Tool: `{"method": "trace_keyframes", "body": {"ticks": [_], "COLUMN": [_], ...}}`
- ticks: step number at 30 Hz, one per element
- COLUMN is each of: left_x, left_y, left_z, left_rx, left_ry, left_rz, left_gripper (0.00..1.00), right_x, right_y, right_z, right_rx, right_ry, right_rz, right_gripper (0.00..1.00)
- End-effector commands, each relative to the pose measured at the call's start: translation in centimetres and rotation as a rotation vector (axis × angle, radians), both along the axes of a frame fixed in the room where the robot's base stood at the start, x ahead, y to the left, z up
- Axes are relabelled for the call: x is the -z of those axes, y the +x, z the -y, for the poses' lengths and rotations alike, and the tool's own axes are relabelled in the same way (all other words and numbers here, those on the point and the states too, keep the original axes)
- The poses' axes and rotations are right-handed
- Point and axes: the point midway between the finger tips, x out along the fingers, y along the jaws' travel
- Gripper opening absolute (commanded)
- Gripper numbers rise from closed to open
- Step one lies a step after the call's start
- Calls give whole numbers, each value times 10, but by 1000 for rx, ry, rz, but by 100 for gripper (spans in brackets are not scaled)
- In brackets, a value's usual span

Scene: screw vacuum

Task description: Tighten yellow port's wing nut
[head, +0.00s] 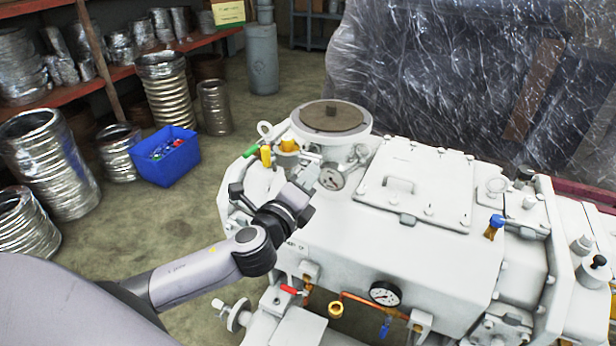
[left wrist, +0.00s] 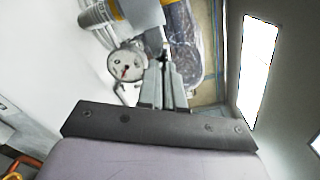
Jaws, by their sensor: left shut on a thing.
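The white vacuum machine (head: 430,240) fills the middle and right of the head view. The yellow port (head: 288,146) is at its back left, beside the round top flange (head: 331,117). My left gripper (head: 309,176) is over the machine's left end, just in front of the port area and close to a round gauge (head: 332,178). In the left wrist view its narrow fingers (left wrist: 164,80) are close together, with the gauge (left wrist: 126,66) to their left. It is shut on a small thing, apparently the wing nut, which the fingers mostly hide. My right gripper is not in view.
Green and yellow handles (head: 252,151) stand close to the left of the gripper. A lower gauge (head: 385,293) and a red-handled valve (head: 290,290) are on the machine's front. A blue bin (head: 165,157) and metal ducts are on the floor at left.

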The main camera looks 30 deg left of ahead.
Motion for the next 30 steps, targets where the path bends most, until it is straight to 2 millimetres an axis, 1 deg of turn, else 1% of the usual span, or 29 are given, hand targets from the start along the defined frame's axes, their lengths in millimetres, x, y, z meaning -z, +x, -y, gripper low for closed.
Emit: {"method": "trace_keyframes", "body": {"ticks": [7, 17, 18, 19, 20, 30], "left_x": [2, 3, 3, 3, 3, 2], "left_y": [-1, -1, -1, -1, -1, -3], "left_z": [1, 1, 1, 1, 1, 0], "left_rx": [1, 2, 2, 2, 2, 1], "left_ry": [32, 31, 31, 30, 30, 30], "left_rz": [-6, -7, -7, -7, -6, -4], "left_gripper": [0, 0, 16, 25, 32, 32], "right_x": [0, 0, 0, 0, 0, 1], "right_y": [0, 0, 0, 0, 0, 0], "right_z": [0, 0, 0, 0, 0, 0], "right_rx": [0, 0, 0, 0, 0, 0], "right_ry": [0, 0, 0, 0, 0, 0], "right_rz": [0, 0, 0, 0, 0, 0], "right_gripper": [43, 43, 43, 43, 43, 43]}}
